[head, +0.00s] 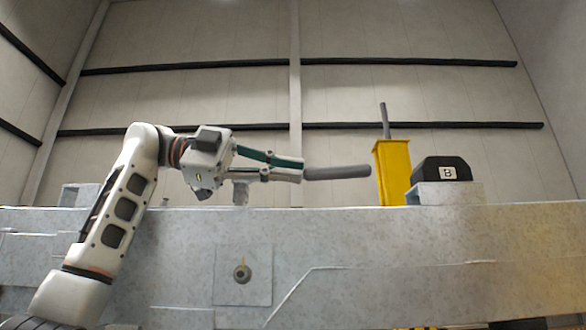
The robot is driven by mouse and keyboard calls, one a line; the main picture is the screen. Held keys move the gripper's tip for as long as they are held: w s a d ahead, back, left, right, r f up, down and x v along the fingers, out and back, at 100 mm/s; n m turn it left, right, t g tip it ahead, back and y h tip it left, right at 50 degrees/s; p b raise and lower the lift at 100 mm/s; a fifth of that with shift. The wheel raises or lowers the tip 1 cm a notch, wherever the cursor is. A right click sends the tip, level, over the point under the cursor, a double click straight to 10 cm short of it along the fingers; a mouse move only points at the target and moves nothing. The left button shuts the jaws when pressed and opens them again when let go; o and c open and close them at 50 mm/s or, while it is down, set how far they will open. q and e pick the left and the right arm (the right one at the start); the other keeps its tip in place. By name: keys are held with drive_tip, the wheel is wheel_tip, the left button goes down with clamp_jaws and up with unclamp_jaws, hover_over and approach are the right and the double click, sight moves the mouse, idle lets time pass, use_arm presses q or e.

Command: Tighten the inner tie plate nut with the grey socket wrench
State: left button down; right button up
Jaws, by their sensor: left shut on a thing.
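My left gripper (300,171) reaches in from the left above the beam's top edge. Its fingers are shut on a grey rod-like handle (340,173), which points right, nearly level. It looks like the grey socket wrench, but no socket end shows clearly. A square plate (228,292) is on the beam's front face, below the gripper. A dark round nut or bolt end (242,273) sits at its middle. I cannot tell whether this is the inner tie plate nut. My right gripper is not in view.
The grey metal beam (400,260) spans the view. A yellow holder (393,172) with a grey rod (384,118) upright in it stands right of the held handle. Beside it, a black box marked B (431,168) rests on a grey block (460,194). A small grey post (240,192) stands below the gripper.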

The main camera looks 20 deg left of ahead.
use_arm(q)
drive_tip(key=shift+s+a+r, duration=0.15)
drive_tip(key=shift+s+r, duration=0.8)
drive_tip(key=shift+r, duration=0.3)
drive_tip(key=shift+a+r, duration=0.1)
drive_tip(key=shift+r, duration=0.05)
drive_tip(key=r, duration=0.1)
drive_tip(key=w+r, duration=0.1)
drive_tip(key=a+r, duration=0.1)
drive_tip(key=shift+w+r, duration=0.3)
drive_tip(key=shift+a, duration=0.1)
drive_tip(key=shift+d, duration=0.2)
